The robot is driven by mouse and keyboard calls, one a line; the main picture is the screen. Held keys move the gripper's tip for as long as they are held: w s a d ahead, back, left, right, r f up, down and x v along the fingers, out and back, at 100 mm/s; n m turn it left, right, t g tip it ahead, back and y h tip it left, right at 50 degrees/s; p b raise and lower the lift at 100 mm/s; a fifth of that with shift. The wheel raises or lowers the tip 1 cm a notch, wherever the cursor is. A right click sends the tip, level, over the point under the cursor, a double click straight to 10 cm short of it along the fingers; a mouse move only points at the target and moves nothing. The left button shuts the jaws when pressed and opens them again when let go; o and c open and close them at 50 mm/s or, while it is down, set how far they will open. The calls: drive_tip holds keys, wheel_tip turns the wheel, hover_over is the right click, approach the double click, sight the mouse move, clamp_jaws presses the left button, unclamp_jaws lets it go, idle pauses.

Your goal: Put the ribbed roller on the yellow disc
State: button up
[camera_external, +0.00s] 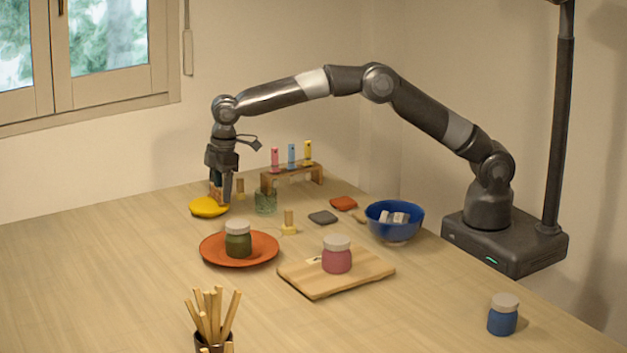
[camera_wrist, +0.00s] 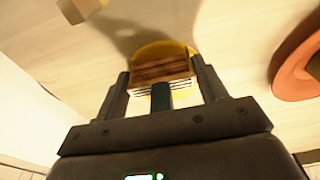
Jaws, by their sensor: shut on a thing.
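The yellow disc (camera_external: 208,207) lies at the far left of the table. My gripper (camera_external: 219,196) points down over it, shut on the ribbed roller (camera_external: 214,191), a brown wooden piece. In the wrist view, the ribbed roller (camera_wrist: 160,70) sits between the fingers of my gripper (camera_wrist: 160,78), with a dark teal part and fine ribs on the near side. The yellow disc (camera_wrist: 163,49) shows behind the roller, which covers much of it. I cannot tell whether the roller touches the disc.
A glass (camera_external: 265,203) and a wooden rack (camera_external: 292,178) with coloured tubes stand right of my gripper. A small peg block (camera_external: 240,189) is close behind. An orange plate (camera_external: 219,256) bears a green jar (camera_external: 238,241). A blue bowl (camera_external: 395,222) is further right. The left table is clear.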

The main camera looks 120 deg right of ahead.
drive_tip(key=shift+s+f, duration=0.1)
drive_tip(key=shift+f, duration=0.65)
drive_tip(key=shift+c, duration=0.9)
drive_tip(key=o, duration=1.2)
